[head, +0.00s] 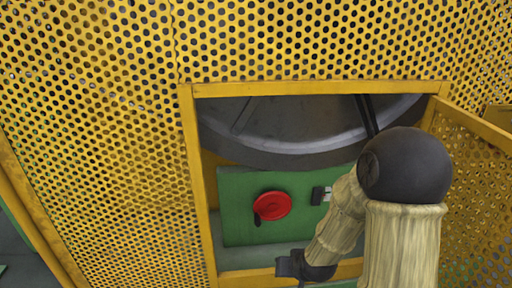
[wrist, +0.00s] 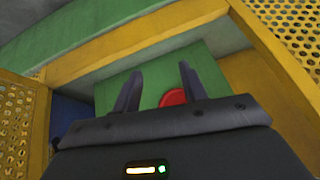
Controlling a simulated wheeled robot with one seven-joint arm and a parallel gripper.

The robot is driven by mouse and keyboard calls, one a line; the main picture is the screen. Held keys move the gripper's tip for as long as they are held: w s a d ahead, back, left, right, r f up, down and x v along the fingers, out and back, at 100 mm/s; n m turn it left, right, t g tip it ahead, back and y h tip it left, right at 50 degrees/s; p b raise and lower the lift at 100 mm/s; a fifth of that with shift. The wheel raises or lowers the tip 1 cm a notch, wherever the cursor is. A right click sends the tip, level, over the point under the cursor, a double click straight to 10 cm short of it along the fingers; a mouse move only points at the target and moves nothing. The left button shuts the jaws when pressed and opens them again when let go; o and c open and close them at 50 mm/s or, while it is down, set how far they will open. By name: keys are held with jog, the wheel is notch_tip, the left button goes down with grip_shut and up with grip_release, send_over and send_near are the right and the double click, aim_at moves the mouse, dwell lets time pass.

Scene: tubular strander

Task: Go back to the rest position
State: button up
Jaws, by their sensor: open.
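My gripper (wrist: 158,80) is open in the wrist view, its two dark fingers apart with nothing seen between their tips. Past the fingers is a green panel (wrist: 148,80) with a red round knob (wrist: 172,98), partly hidden by the right finger and the gripper body. In the head view my arm reaches in from the lower right. The red knob (head: 272,205) with a dark handle shows clear of the arm on the green panel (head: 238,185), inside the yellow-framed opening. The fingers cannot be made out in the head view.
The yellow opening frame (head: 200,190) surrounds the green panel. A perforated yellow door (head: 475,185) stands open at right, close to my arm. Perforated yellow guard (head: 90,110) covers the left. A large grey wheel (head: 300,130) is behind the opening. A small dark fitting (head: 318,195) sits on the panel.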

jog(key=s+d+r+g+h+p, duration=0.25)
jog(key=s+d+r, duration=0.35)
jog(key=s+r, duration=0.5)
notch_tip(320, 180, up, 36)
jog(key=p, duration=3.6)
jog(key=shift+w+r+g, duration=0.15)
jog(key=shift+w+g, duration=0.2)
jog(key=shift+g, duration=0.1)
jog(key=shift+y, duration=0.25)
